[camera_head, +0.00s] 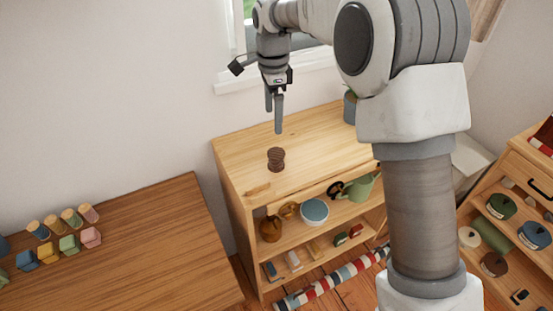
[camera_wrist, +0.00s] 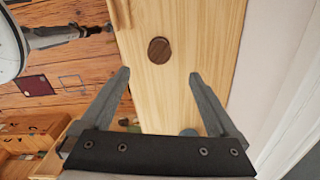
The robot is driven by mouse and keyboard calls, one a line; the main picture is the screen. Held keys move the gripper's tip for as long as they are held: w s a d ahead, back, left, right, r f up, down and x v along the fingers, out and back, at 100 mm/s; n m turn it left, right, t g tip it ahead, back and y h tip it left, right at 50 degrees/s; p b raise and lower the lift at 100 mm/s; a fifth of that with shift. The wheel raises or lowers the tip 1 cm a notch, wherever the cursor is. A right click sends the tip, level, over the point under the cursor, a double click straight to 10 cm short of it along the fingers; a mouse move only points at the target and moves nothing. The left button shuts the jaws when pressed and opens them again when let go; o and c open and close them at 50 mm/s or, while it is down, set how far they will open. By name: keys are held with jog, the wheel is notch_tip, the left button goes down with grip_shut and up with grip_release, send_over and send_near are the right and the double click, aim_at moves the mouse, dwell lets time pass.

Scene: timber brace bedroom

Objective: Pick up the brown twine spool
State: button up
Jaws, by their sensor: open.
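The brown twine spool (camera_head: 276,160) stands upright on the top of the light wooden shelf unit (camera_head: 318,150), near its left side. In the wrist view the spool (camera_wrist: 159,50) appears from above as a dark brown round shape on the pale wood. My gripper (camera_head: 274,117) hangs above the shelf top, pointing down. Its two fingers are apart and empty, clear of the spool. In the wrist view my gripper's fingertips (camera_wrist: 159,75) are spread, with the spool just beyond them, slightly above the line between the tips.
A small wooden piece (camera_head: 258,189) lies near the shelf top's front left edge. A plant pot (camera_head: 350,107) stands at the back right, partly behind my arm. The lower shelves hold a bowl (camera_head: 314,211) and a green watering can (camera_head: 357,188). A wall and window sill (camera_head: 230,84) lie behind.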

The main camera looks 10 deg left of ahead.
aim_at(275, 153)
notch_tip(275, 153, down, 14)
jog(key=shift+w+d+f+b, duration=0.15)
jog(key=shift+f+b, duration=0.1)
jog(key=shift+b, duration=0.25)
jog(key=shift+c, duration=0.2)
jog(key=c, duration=1.4)
jog(key=shift+r, duration=0.1)
